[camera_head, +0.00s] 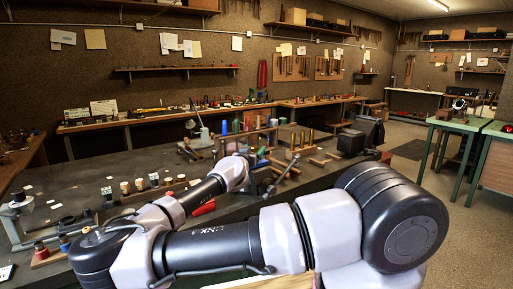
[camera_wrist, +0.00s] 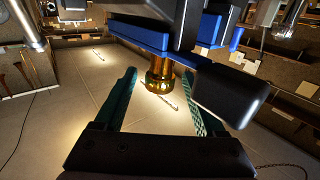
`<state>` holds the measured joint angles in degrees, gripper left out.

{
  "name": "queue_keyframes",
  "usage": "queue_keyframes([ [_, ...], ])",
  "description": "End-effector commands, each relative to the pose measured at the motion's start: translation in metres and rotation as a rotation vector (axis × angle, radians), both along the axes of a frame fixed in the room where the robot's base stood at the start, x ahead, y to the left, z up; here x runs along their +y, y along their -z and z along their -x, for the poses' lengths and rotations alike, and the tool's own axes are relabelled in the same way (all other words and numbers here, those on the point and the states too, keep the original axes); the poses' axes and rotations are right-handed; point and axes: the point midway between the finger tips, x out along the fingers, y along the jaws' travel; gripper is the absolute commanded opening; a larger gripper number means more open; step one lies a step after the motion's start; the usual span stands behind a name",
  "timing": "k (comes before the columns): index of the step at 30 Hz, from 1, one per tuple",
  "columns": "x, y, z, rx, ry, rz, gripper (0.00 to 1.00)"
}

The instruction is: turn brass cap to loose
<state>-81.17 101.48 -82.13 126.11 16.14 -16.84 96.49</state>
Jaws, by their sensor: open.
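The brass cap (camera_wrist: 160,84) is a ribbed, gold-coloured round piece in the wrist view, at the upper middle. It sticks out below blue-faced black vise-like jaws (camera_wrist: 140,35). My gripper (camera_wrist: 159,76) is open. Its two teal fingers stand to the left and right of the cap, with clear gaps on both sides in the picture. I cannot tell whether the fingertips are level with the cap in depth. In the head view my arm crosses the foreground, and I cannot make out the cap there.
The dark workbench (camera_head: 150,165) carries a row of small capped jars (camera_head: 140,184), a red-handled tool (camera_head: 203,208) and upright coloured cylinders (camera_head: 236,126). A black box (camera_head: 351,141) stands to the right. A green-legged table (camera_head: 455,124) is farther right, with open floor before it.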

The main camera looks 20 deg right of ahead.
Motion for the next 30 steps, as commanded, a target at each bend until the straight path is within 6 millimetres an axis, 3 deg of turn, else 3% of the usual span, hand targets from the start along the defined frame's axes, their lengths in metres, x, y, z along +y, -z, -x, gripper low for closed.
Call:
queue_keyframes([
  [7, -0.018, 0.0, -0.029, 0.001, 0.001, 0.001, 0.72],
  [18, -0.021, 0.0, -0.034, 0.0, 0.0, 0.0, 0.72],
  [19, -0.021, 0.0, -0.034, 0.0, 0.0, 0.0, 0.68],
  [20, -0.021, 0.0, -0.034, 0.0, 0.0, 0.0, 0.57],
  [24, -0.021, 0.0, -0.034, 0.0, 0.0, 0.0, 0.03],
  [30, -0.021, 0.0, -0.034, 0.0, -0.004, -0.001, 0.0],
])
